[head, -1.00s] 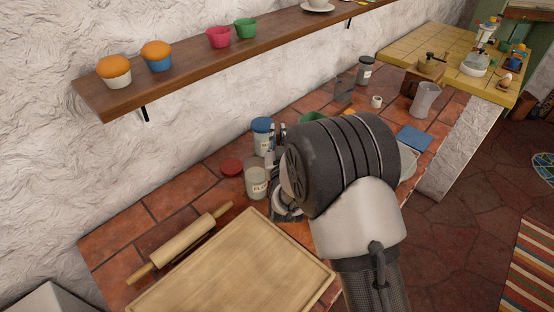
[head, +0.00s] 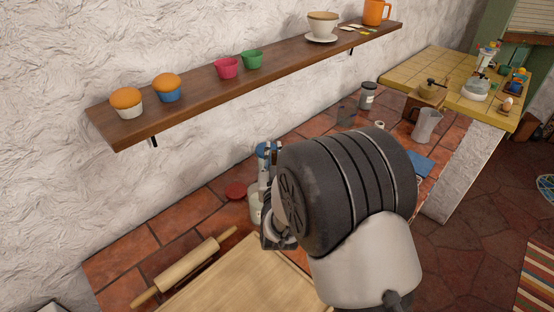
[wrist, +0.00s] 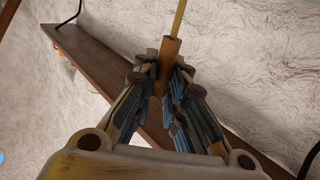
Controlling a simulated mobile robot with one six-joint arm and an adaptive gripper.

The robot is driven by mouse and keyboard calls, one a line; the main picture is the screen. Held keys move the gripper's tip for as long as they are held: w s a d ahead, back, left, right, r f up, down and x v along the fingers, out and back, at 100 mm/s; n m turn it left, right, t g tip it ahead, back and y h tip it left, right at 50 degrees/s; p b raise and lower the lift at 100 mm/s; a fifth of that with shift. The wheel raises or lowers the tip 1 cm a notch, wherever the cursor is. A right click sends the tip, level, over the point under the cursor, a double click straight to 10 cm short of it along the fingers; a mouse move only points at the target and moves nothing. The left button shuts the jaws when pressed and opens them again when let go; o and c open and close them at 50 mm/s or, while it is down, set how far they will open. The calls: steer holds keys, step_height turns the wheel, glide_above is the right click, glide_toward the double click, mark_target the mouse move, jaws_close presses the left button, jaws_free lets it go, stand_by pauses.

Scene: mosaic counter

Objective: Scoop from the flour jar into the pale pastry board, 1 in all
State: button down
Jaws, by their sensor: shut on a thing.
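The pale pastry board (head: 235,285) lies flat on the tiled counter at the bottom of the head view, with no flour visible on its shown part. My gripper (wrist: 165,78) is shut on a slim tool with a wooden handle (wrist: 169,52) and a thin yellowish shaft in the wrist view. The tool's far end is out of view there.
A rolling pin (head: 184,266) lies left of the board. A wooden shelf (head: 200,97) with cups and muffins overhangs the counter at the wall.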

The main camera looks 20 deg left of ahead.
step_height(320, 180, up, 9)
steer(key=shift+f+p, duration=0.1)
steer(key=shift+p, duration=0.75)
steer(key=s+a+r+p, duration=0.1)
steer(key=s+r+p, duration=0.2)
steer(key=s, duration=0.4)
step_height(320, 180, down, 12)
steer(key=b, duration=1)
steer(key=shift+s+a+r, duration=0.15)
steer(key=shift+s+r, duration=0.05)
steer(key=shift+s, duration=0.05)
step_height(320, 180, up, 10)
steer(key=p, duration=0.5)
steer(key=shift+f, duration=0.15)
